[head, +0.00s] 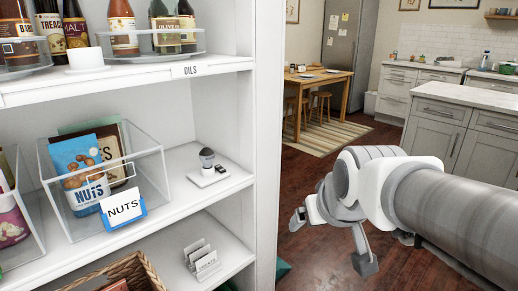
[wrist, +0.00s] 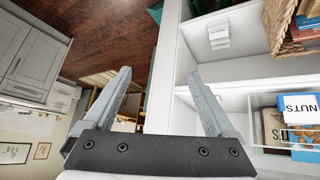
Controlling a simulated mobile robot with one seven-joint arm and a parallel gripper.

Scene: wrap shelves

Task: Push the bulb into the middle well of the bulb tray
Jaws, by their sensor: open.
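The bulb (head: 207,156), dark on top and paler below, stands upright at the small white bulb tray (head: 208,179) on the middle shelf. A small dark piece is at the tray's right side. The picture is too small to tell which well the bulb is over or how deep it sits. My gripper (head: 331,243) is outside the shelves to the right, apart from the bulb and tray. In the wrist view my gripper (wrist: 159,75) has its fingers spread with nothing between them. I cannot make out the bulb or tray in the wrist view.
A clear bin (head: 148,190) of nut packets is left of the tray. The white side panel (head: 267,150) stands between the tray and my gripper. A card holder (head: 200,259) and a wicker basket (head: 118,272) are on the shelf below. Open floor lies to the right.

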